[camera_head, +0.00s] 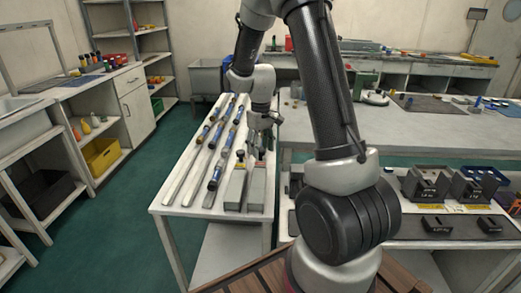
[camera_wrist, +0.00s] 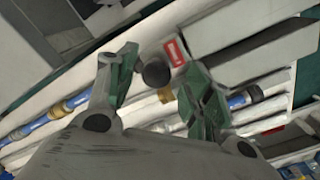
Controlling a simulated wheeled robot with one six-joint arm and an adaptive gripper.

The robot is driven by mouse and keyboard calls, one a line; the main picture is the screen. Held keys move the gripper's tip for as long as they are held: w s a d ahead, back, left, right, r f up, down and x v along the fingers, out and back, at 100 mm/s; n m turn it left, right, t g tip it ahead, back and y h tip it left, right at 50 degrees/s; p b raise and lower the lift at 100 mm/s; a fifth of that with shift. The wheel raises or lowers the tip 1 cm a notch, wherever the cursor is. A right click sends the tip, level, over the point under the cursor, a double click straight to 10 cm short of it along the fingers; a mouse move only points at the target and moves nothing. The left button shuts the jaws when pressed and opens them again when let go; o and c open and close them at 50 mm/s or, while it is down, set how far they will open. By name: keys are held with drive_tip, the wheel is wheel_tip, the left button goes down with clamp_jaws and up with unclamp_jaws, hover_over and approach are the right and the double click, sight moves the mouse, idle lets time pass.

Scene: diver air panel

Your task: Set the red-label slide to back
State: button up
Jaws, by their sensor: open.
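A red label (camera_wrist: 175,52) with a pale mark sits on a light grey slide body in the wrist view. A dark round knob (camera_wrist: 155,73) lies beside the label, on the label's left. My gripper (camera_wrist: 158,80) is open, with one green-grey finger on each side of the knob in the picture; I cannot tell whether either touches it. In the head view my gripper (camera_head: 262,148) hangs over the far end of two grey slide housings (camera_head: 235,190) near the white table's right edge.
Long rails with blue and orange tubes (camera_head: 215,173) run along the white table (camera_head: 176,209), left of the housings. Black boxes (camera_head: 425,186) stand on the right bench. A long grey bench (camera_head: 430,128) lies behind. Green floor (camera_head: 110,225) is clear at left.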

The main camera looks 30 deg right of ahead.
wheel_tip(320, 180, up, 11)
idle(0.7)
drive_tip(key=s+a+r+m+t, duration=0.1)
drive_tip(key=s+r, duration=0.4)
drive_tip(key=s, duration=0.8)
drive_tip(key=s+a+r+m+t, duration=0.1)
drive_tip(key=s+a+r+t, duration=0.2)
drive_tip(key=s, duration=1)
drive_tip(key=shift+r, duration=1.2)
